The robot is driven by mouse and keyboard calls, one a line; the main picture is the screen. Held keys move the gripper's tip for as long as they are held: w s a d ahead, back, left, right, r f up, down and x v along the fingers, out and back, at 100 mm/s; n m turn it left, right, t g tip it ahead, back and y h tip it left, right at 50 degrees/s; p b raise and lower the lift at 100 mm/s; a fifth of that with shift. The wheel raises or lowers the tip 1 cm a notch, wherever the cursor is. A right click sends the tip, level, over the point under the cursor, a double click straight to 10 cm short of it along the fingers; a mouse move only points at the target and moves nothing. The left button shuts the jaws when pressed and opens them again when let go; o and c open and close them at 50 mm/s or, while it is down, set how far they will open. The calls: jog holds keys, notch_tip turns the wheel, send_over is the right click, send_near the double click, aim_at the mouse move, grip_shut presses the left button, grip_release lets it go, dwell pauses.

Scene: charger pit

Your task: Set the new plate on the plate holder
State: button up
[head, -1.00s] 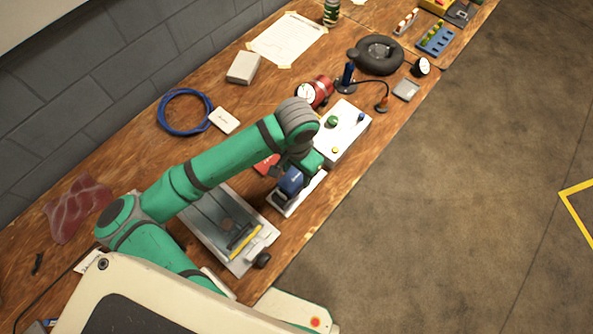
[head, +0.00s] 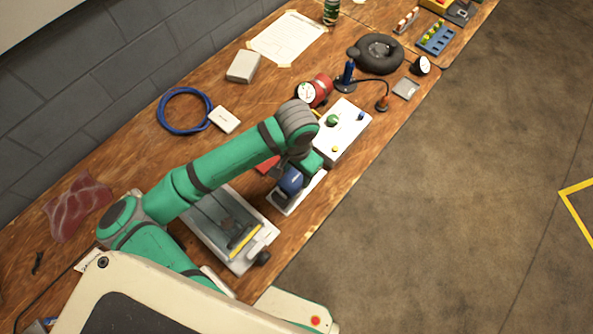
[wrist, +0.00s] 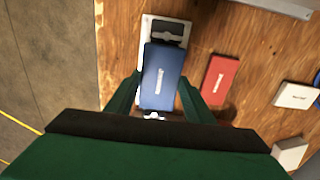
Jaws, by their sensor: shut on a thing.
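A blue plate (wrist: 162,78) with small white lettering is held between the two fingers of my gripper (wrist: 160,84). It also shows in the head view (head: 291,181), below my green wrist. The plate holder, a white base (wrist: 145,28) with a dark part, lies beneath the blue plate and shows past its far end. In the head view the holder (head: 313,192) lies near the table's front edge. The blue plate overlaps it in both views; I cannot tell whether they touch. A similar red plate (wrist: 220,78) lies on the wood beside the holder, partly hidden by my arm in the head view.
A white box with buttons (head: 350,124) stands just behind the holder. A grey tray device with a yellow strip (head: 246,241) and a black knob (head: 263,258) lies in front. A white block (wrist: 296,95) lies right of the red plate. The floor drops off past the table edge.

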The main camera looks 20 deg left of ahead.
aim_at(297, 176)
jog(key=shift+f, duration=0.65)
jog(key=o, duration=1.2)
jog(key=shift+r, duration=0.1)
notch_tip(297, 176, up, 11)
jog(key=shift+f, duration=0.2)
